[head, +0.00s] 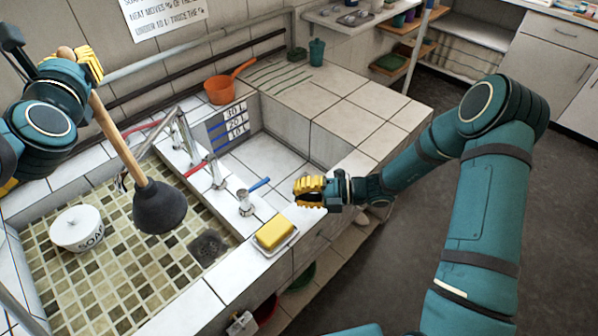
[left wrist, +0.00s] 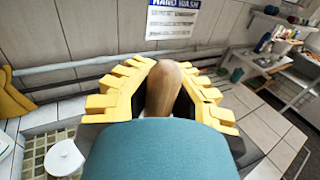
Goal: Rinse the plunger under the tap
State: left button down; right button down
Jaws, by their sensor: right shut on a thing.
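The plunger has a wooden handle and a dark rubber cup (head: 160,207), cup down and tilted, over the tiled basin (head: 110,275). My left gripper (head: 85,66) is shut on the upper handle; the handle's end also shows between its yellow fingers in the left wrist view (left wrist: 163,88). Chrome taps (head: 215,172) stand on the divider right of the cup, with a red lever (head: 196,169) and a blue lever (head: 259,184). I see no water running. My right gripper (head: 310,191) is shut, right of the blue lever and apart from it; what it holds is hidden.
A white soap pot (head: 77,229) stands in the basin, left of the drain (head: 208,248). Yellow soap (head: 273,233) lies on a dish at the front ledge. A second, deeper basin (head: 262,150) lies behind the taps. An orange pan (head: 219,90) is on the back ledge.

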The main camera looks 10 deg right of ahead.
jog(key=x, duration=0.5)
jog(key=shift+a, duration=0.25)
jog(key=w+a, duration=0.1)
jog(key=w, duration=0.1)
jog(key=shift+w+a+f, duration=0.35)
jog(key=shift+a, duration=0.05)
jog(key=shift+w+a+f, duration=0.1)
jog(key=shift+w+a, duration=0.15)
jog(key=shift+w, duration=0.25)
jog(key=shift+w, duration=0.1)
jog(key=shift+w+a, duration=0.25)
jog(key=shift+w, duration=0.35)
send_near(265, 183)
jog(key=s, duration=0.1)
jog(key=s+d+r, duration=0.1)
jog(key=s+d, duration=0.1)
jog(key=shift+s+d+r, duration=0.2)
jog(key=shift+s+r, duration=0.1)
jog(key=shift+r, duration=0.1)
